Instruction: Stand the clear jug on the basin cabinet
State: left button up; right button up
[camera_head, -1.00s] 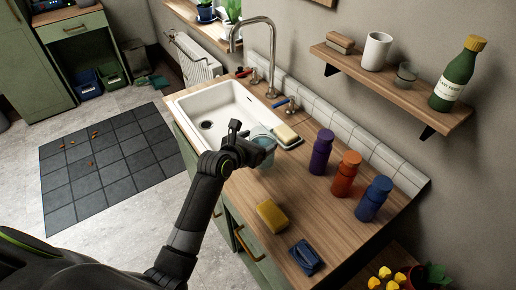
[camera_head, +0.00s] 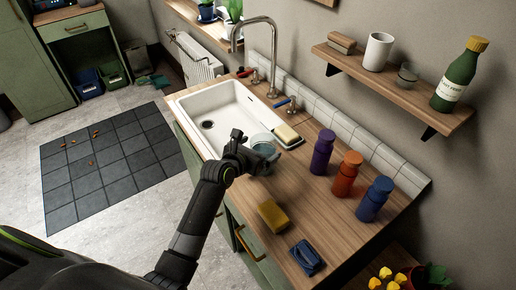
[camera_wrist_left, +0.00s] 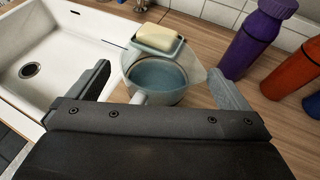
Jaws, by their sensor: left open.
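The clear jug (camera_head: 264,142) stands on the wooden top of the basin cabinet (camera_head: 305,205), close to the right end of the white basin. In the left wrist view the jug (camera_wrist_left: 158,78) looks bluish inside, and its handle points toward my palm. My left gripper (camera_head: 256,148) is open, with one finger on each side of the jug; in the left wrist view the gripper (camera_wrist_left: 160,72) shows gaps between fingers and jug. Part of the jug is hidden by the gripper in the head view. My right gripper is not in view.
A soap dish with soap (camera_head: 287,134) sits right behind the jug. Purple (camera_head: 321,152), orange (camera_head: 346,175) and blue (camera_head: 374,199) bottles stand to the right. A yellow sponge (camera_head: 273,216) and blue cloth (camera_head: 306,257) lie nearer. The tap (camera_head: 270,60) rises behind the basin (camera_head: 215,95).

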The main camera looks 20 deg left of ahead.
pick_arm(q)
jog(key=v, duration=1.2)
jog(key=shift+r, duration=0.25)
